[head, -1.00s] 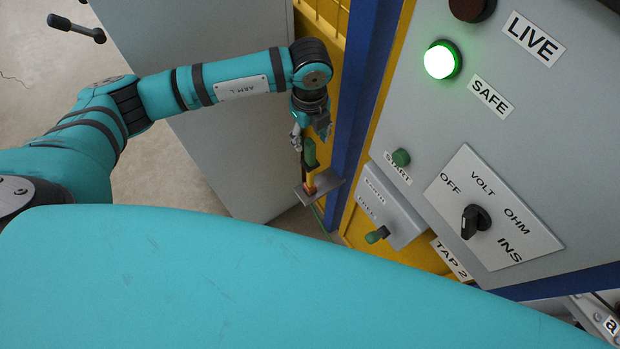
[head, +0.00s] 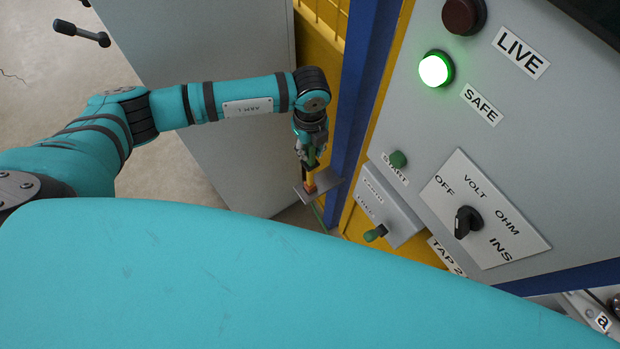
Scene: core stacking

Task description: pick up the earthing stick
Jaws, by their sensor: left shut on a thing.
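The earthing stick (head: 311,180) stands at a small grey bracket (head: 326,187) by the blue post. Its yellow and orange part shows below a green grip, and a thin green line runs down beneath the bracket. My left gripper (head: 312,158) points down from above and is shut on the stick's green upper part. The fingers hide most of that green part. My right gripper is not in view.
A blue post (head: 360,95) and a grey panel with a lit SAFE lamp (head: 436,69), a dark LIVE lamp and a rotary switch (head: 467,221) stand at right. A grey cabinet (head: 215,130) stands behind my left arm.

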